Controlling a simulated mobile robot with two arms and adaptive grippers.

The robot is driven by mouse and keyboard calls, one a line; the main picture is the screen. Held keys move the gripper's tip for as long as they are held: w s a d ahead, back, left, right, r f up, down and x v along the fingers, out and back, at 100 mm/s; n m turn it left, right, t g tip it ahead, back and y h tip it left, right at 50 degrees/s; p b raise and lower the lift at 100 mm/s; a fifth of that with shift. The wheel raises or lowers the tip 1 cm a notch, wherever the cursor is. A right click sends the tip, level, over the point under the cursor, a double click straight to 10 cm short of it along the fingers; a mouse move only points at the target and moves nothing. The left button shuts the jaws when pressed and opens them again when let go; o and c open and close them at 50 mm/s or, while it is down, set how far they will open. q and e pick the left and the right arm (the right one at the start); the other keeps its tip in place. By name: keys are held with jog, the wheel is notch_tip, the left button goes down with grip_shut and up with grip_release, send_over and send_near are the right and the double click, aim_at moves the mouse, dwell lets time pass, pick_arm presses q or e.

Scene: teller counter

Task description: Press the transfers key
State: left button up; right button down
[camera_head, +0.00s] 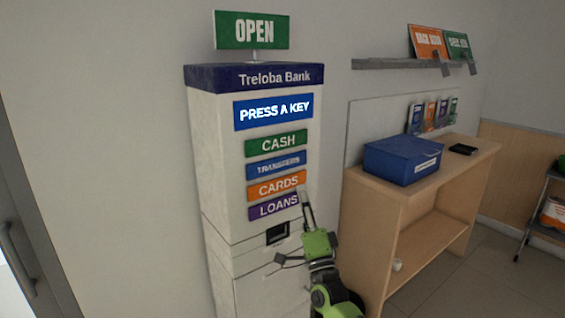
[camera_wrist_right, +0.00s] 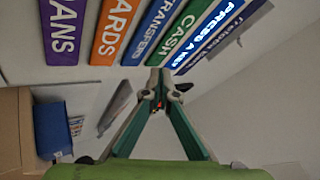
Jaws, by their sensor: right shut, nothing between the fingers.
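The blue TRANSFERS key (camera_head: 277,166) is on the white bank terminal (camera_head: 215,150), between the green CASH key (camera_head: 277,144) above and the orange CARDS key (camera_head: 277,186) below. The purple LOANS key (camera_head: 270,208) is lowest. My right gripper (camera_head: 303,194) is in front of the terminal, its tip near the right end of LOANS. In the right wrist view its fingers (camera_wrist_right: 159,88) meet at the tips, shut and empty. The TRANSFERS key (camera_wrist_right: 154,30) shows beyond the tips there, upper middle, with a gap in the picture. I cannot tell the depth gap. My left gripper is not in view.
The lit screen (camera_head: 273,113) reads PRESS A KEY. A dark slot (camera_head: 277,233) is below the keys. A wooden counter (camera_head: 400,215) with a blue box (camera_head: 403,160) stands right of the terminal. A wall shelf (camera_head: 400,63) is above it. Floor shows at lower right.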

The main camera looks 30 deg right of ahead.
jog(key=r, duration=0.1)
jog(key=s+r+m, duration=0.1)
jog(key=r+h, duration=0.1)
jog(key=shift+s+d+r+t, duration=0.15)
jog(key=shift+d+r+t, duration=0.15)
jog(key=shift+d+r, duration=0.05)
jog(key=b, duration=0.4)
send_near(283, 157)
notch_tip(283, 157, up, 3)
jog(key=w+d, duration=0.1)
jog(key=w, duration=0.1)
jog(key=shift+w+d+r+b, duration=0.1)
jog(key=shift+w+r+b, duration=0.25)
jog(key=shift+w+b, duration=0.2)
dwell(0.6)
jog(key=shift+w+b, duration=0.4)
jog(key=shift+b, duration=0.05)
